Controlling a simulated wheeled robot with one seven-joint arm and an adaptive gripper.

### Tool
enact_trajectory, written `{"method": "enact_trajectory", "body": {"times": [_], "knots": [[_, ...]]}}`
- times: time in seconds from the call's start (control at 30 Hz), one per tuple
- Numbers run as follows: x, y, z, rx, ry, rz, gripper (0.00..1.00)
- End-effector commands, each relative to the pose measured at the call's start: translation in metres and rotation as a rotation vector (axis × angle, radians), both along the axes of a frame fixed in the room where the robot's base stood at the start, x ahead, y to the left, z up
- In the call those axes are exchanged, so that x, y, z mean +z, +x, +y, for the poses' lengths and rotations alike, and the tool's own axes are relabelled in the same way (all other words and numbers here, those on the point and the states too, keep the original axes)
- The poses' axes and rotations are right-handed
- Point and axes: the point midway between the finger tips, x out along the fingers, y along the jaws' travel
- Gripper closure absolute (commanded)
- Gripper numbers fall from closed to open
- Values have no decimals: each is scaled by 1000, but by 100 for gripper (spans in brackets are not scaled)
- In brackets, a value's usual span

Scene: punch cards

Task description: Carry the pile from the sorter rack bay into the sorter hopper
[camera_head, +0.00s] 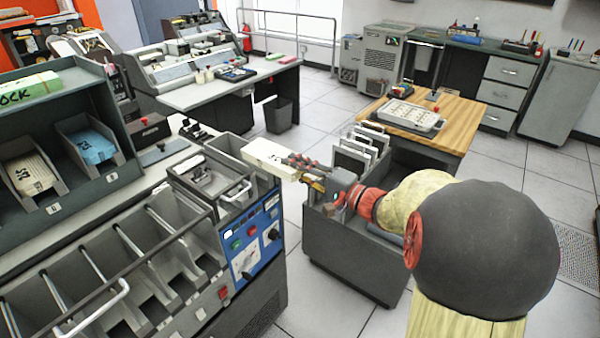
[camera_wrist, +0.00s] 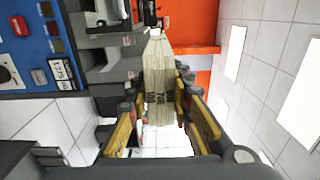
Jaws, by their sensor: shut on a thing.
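A cream pile of punch cards (camera_head: 266,154) is held level at the end of my outstretched arm. My gripper (camera_head: 298,165) is shut on the pile's near end. In the wrist view, the pile (camera_wrist: 160,80) lies between the two yellow-and-dark fingers of my gripper (camera_wrist: 160,105). The sorter (camera_head: 262,232) has a blue control panel. An open grey tray (camera_head: 232,146), which looks like the hopper, is at its far end; the pile's left end is at or above its right side. The rack (camera_head: 105,92) stands at left, with cards in its bays.
Another cream pile (camera_head: 30,172) and a blue pile (camera_head: 91,146) sit in rack bays. A grey cart with upright dividers (camera_head: 355,155) stands below my arm. Open sorter pockets (camera_head: 120,265) line the near left.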

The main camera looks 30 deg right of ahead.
Motion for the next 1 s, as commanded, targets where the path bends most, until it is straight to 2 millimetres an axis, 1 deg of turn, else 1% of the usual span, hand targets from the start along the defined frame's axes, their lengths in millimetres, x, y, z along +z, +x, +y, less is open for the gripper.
{"method": "enact_trajectory", "body": {"times": [0.43, 1.0], "knots": [[2, 4, 1, 1, -1, -4, 100], [1, 38, 14, 2, -1, -4, 100]]}}
